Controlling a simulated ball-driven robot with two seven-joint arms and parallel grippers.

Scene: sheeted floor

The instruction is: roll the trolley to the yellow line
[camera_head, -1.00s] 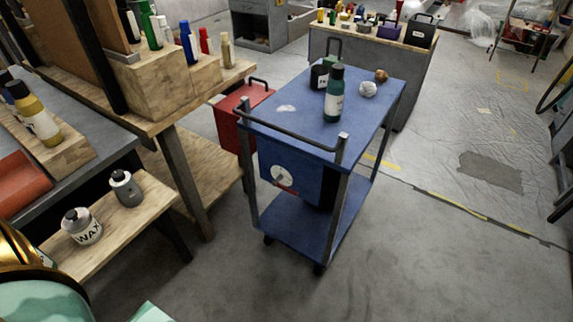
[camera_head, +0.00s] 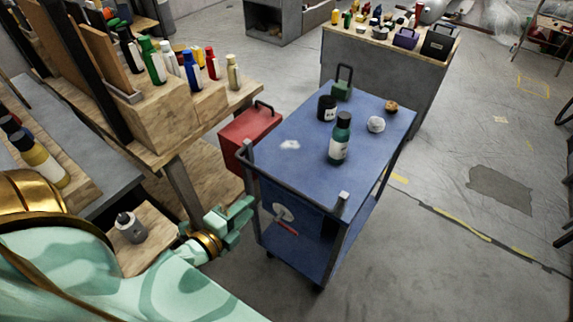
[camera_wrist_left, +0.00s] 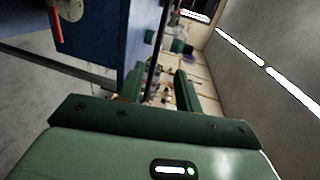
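A worn yellow line (camera_head: 465,225) runs along the floor to the right of the trolley. My left gripper (camera_head: 242,208) is beside the trolley's near left corner, its fingers apart and empty; they also show in the left wrist view (camera_wrist_left: 160,92). My right gripper is out of view.
A wooden workbench (camera_head: 175,140) with bottles stands close on the left. A red toolbox (camera_head: 250,130) sits beside the trolley. A grey cabinet (camera_head: 385,75) stands behind it. The floor at right is open, with a dark patch (camera_head: 500,190).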

